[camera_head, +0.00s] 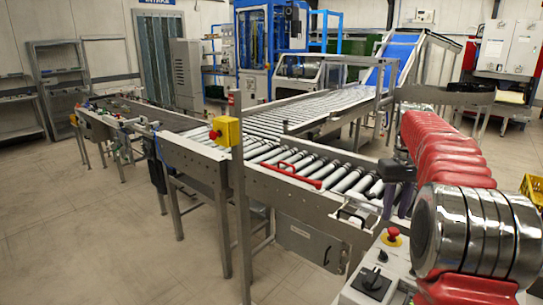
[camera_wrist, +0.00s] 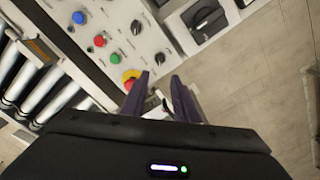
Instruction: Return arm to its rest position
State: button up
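My arm, with red links and silver joints, fills the right side of the head view and reaches over the near end of the roller conveyor (camera_head: 345,180). My gripper (camera_head: 397,203) is small there, a dark body with purple fingers pointing down above the conveyor's near end and control box. In the wrist view my gripper (camera_wrist: 160,80) has its two purple fingers apart with nothing between them. The control panel (camera_wrist: 110,25) lies below the fingers, with a red mushroom button on a yellow base (camera_wrist: 131,78) beside the left fingertip.
The control box (camera_head: 365,290) with a red stop button (camera_head: 391,236) stands close to my arm. A metal post with a yellow box (camera_head: 226,131) rises at the conveyor's side. A red handle (camera_head: 295,173) lies along the rollers. The floor at left is clear.

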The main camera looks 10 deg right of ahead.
jog(key=s+a+f+m, duration=0.2)
jog(key=s+a+f, duration=0.1)
jog(key=f, duration=0.2)
jog(key=s+a+n+t, duration=0.2)
jog(key=s+a+t, duration=0.3)
jog(key=s+a, duration=1.9)
jog(key=shift+s+a+r+n+t, duration=0.2)
jog(key=shift+a+r+n+t, duration=0.1)
jog(key=shift+r+n, duration=0.1)
dwell(0.4)
